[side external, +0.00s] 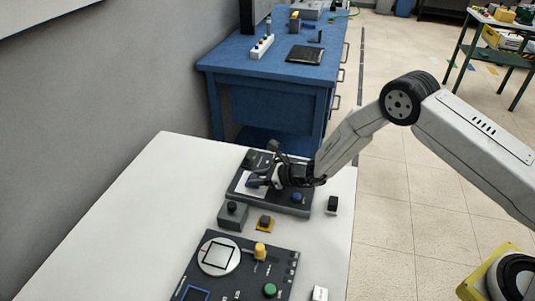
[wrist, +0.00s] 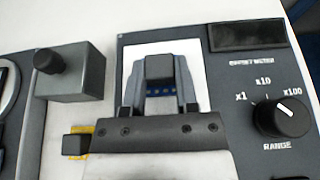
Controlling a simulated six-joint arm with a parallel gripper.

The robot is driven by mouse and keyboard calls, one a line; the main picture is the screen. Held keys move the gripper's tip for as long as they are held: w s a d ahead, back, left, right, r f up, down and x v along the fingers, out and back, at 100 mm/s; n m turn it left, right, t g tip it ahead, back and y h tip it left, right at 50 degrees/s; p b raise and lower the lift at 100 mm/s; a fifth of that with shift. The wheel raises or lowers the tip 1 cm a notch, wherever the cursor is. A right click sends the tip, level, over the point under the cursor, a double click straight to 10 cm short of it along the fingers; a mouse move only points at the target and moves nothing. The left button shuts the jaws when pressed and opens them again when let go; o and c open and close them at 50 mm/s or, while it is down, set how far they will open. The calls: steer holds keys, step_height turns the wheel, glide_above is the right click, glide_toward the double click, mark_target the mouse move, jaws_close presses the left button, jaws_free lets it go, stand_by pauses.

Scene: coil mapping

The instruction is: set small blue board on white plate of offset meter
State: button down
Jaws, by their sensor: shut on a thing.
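The offset meter (side external: 297,208) is a dark panel on the white table, with a range knob (wrist: 284,117) and a dark display. Its white plate (wrist: 140,47) lies under my gripper; part of it also shows in the side view (side external: 245,189). My gripper (wrist: 160,88) is over the plate, shut on the small blue board (wrist: 160,91), which has a dark block on top. The board's blue edge shows between the fingers, within the plate's outline in the wrist view. I cannot tell whether it touches the plate. In the side view my gripper (side external: 262,178) mostly hides it.
A grey box with a black knob (side external: 232,215) and a small yellow-based dark block (side external: 265,223) stand in front of the meter. A black-and-white block (side external: 332,204) is at its right. Another dark panel (side external: 240,270) is nearer. The table's left side is free.

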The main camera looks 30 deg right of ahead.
stand_by(0.4)
steer(key=shift+c, duration=1.5)
jaws_free()
steer(key=shift+o, duration=0.3)
steer(key=shift+o, duration=1.2)
steer(key=shift+r, duration=3.45)
steer(key=shift+s+r, duration=0.1)
